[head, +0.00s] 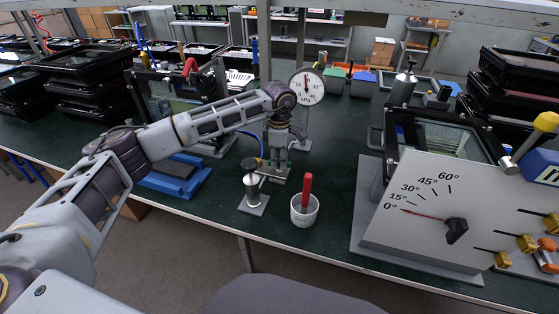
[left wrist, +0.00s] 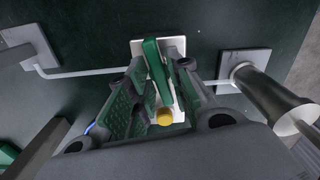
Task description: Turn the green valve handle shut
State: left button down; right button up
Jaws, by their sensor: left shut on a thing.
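The green valve handle (left wrist: 153,52) lies between the fingers of my left gripper (left wrist: 161,80) in the left wrist view. It is a long green lever over a white base plate (left wrist: 178,47), with a thin grey pipe running out to both sides. A yellow round part (left wrist: 165,117) sits at the near end between the fingers. In the head view my left gripper (head: 278,150) points down over the valve's base (head: 275,174) and hides the handle. The left gripper is shut on the handle. My right gripper is not in view.
A round dial gauge (head: 306,88) stands just behind the gripper. A black-topped cylinder (head: 250,175) on a plate and a white cup (head: 304,212) with a red-handled tool (head: 306,190) stand in front. A slanted angle-scale board (head: 425,210) is at right.

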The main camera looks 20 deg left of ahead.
pick_arm(q)
jog(key=shift+r+m, duration=0.1)
jog(key=shift+m, duration=1.1)
jog(key=c, duration=1.5)
grip_release()
jog(key=shift+r, duration=5.95)
